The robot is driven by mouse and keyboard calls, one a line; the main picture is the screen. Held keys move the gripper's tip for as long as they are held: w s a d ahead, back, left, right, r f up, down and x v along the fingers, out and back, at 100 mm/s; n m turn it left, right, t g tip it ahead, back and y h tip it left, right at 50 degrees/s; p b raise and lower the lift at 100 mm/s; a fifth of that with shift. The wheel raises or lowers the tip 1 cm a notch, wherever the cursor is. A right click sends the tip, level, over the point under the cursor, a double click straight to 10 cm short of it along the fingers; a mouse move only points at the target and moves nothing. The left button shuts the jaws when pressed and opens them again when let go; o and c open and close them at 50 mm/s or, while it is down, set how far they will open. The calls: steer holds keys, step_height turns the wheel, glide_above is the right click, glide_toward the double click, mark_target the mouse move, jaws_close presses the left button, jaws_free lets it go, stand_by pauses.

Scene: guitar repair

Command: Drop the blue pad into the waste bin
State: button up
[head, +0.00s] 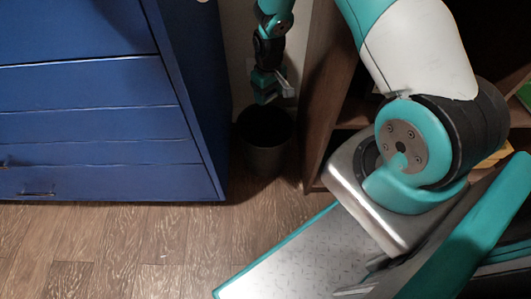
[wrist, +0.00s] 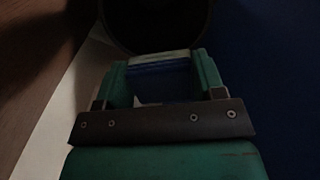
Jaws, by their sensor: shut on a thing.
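The waste bin (head: 264,158) is a dark round bin on the floor, between the blue cabinet and the brown shelf. My gripper (head: 266,96) points down just above its opening. In the wrist view, my gripper (wrist: 162,68) is shut on the blue pad (wrist: 160,70), which spans the gap between the green fingers and has a pale strip along its far edge. The dark mouth of the waste bin (wrist: 155,28) lies just past the fingertips. In the head view I cannot clearly make out the pad.
A blue drawer cabinet (head: 95,120) stands close to the left of the bin. A brown wooden shelf (head: 325,95) stands close to its right, and a pale wall is behind. The wooden floor (head: 150,240) in front is clear.

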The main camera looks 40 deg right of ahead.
steer(key=f+b, duration=0.1)
steer(key=w+d+f+b, duration=0.1)
steer(key=b, duration=0.1)
steer(key=f+b, duration=0.2)
steer(key=shift+w+d, duration=0.25)
steer(key=shift+d, duration=0.05)
steer(key=shift+w+d+f, duration=0.3)
steer(key=shift+d+f, duration=0.25)
steer(key=shift+d, duration=0.15)
step_height(320, 180, down, 6)
steer(key=b, duration=0.6)
steer(key=o, duration=0.9)
step_height(320, 180, up, 8)
steer(key=p, duration=0.3)
steer(key=shift+f, duration=0.2)
